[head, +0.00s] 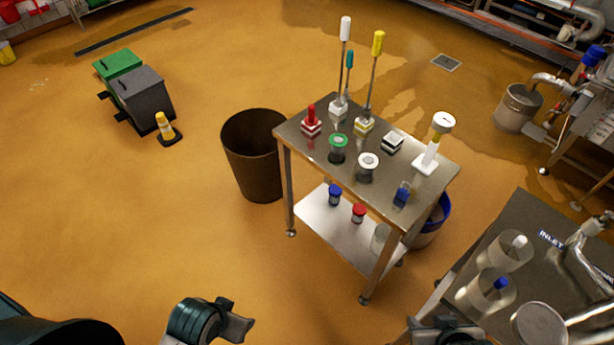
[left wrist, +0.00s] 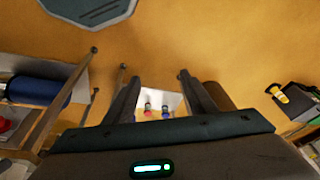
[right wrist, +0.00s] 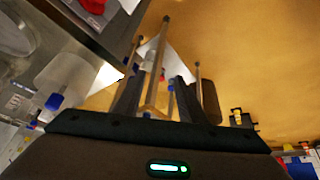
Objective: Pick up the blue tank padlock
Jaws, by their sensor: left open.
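A small blue object with a greyish top (head: 402,195), which looks like the blue padlock, sits near the front right corner of the steel cart's top (head: 380,190) in the head view. It is too small to make out its shackle. My left gripper (left wrist: 160,95) is open and empty in the left wrist view, with the cart's lower shelf far beyond it. My right gripper (right wrist: 155,95) shows its fingers apart and empty in the right wrist view, with cart legs beyond. Both grippers are well away from the blue object.
The cart top also holds a white gauge stand (head: 430,155), a green-rimmed jar (head: 337,152), a white-topped jar (head: 367,166) and tall-handled tools. A brown bin (head: 252,160) stands left of it. A steel table (head: 520,240) with clear beakers is at right.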

